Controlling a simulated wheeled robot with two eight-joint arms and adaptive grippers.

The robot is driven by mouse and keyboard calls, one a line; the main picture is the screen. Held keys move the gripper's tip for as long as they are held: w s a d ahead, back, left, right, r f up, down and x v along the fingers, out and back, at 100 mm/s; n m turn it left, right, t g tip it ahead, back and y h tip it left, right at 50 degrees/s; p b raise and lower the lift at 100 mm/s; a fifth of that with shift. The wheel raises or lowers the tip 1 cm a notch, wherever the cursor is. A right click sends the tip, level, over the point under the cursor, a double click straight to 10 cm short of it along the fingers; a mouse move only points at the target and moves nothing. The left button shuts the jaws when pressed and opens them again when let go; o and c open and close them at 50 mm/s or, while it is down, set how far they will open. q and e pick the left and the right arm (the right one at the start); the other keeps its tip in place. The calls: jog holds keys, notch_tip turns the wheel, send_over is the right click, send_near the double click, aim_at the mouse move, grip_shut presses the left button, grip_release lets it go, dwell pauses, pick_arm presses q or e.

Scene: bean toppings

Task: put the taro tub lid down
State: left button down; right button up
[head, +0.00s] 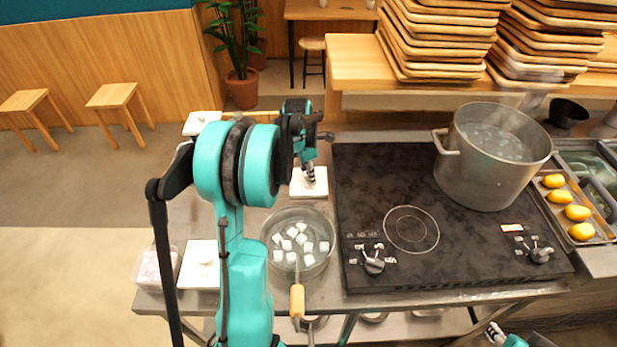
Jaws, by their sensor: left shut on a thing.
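My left gripper (309,178) is shut on the small knob of a white square lid (318,190), which I take for the taro tub lid. The lid looks level, just behind the glass bowl and left of the cooktop. I cannot tell whether it touches the counter; the fingers cover its middle. A clear tub (153,269) with pale pinkish contents stands uncovered at the front left. My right gripper (495,334) shows only partly at the bottom right, away from the lid; its opening is unclear.
Another white square lid (199,278) is at the front left, and a white square piece (200,122) at the back left. The black cooktop (365,200) carries a steel pot (488,178).

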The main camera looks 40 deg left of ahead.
pick_arm(q)
jog(key=c, duration=1.2)
grip_release()
jog(key=shift+f, duration=0.1)
